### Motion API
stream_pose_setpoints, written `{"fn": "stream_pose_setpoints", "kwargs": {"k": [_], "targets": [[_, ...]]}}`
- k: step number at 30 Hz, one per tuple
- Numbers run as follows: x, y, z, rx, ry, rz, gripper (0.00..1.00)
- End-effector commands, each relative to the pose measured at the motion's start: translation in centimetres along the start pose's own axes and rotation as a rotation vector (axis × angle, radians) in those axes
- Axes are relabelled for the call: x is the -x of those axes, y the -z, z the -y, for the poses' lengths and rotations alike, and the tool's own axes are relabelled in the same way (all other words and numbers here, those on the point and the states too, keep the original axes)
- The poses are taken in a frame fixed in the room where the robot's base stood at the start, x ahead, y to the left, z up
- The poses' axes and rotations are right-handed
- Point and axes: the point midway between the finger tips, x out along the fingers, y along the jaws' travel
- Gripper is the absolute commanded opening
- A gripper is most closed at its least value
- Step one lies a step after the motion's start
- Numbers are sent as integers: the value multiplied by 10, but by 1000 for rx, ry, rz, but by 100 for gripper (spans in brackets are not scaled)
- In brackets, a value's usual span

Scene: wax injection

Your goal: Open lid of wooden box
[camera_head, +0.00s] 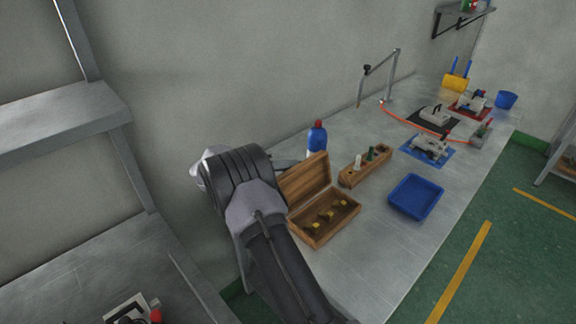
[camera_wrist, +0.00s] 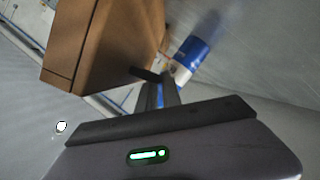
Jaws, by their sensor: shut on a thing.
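The wooden box (camera_head: 318,238) stands on the bench, right of my arm in the head view. Its lid (camera_head: 306,180) is raised and stands tilted up at the back, so the box is open. Several brownish pieces with yellow parts (camera_head: 342,203) lie inside. In the wrist view a brown wooden part, apparently the lid (camera_wrist: 100,45), fills the upper left. My gripper (camera_wrist: 155,80) is at its edge, with its narrow dark fingers shut on it. The exact grip is partly hidden.
A blue bottle with a red cap (camera_head: 317,137) stands behind the box and also shows in the wrist view (camera_wrist: 192,52). A wooden holder (camera_head: 364,167) and a blue tray (camera_head: 415,197) are to the right. Bare bench lies in front of the tray.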

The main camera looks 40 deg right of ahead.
Motion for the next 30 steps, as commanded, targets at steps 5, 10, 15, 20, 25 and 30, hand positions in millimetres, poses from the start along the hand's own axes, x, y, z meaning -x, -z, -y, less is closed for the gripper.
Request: {"fn": "stream_pose_setpoints", "kwargs": {"k": [5, 10, 15, 20, 25, 30], "targets": [[0, 0, 0, 0, 0, 1, 0], [0, -1, 0, -2, 1, 1, 0], [-1, -3, -14, -97, 37, -1, 0], [0, -1, -23, -100, 39, -1, 0], [0, 0, -23, -99, 38, -1, 0], [0, 0, -23, -99, 38, -1, 18]]}}
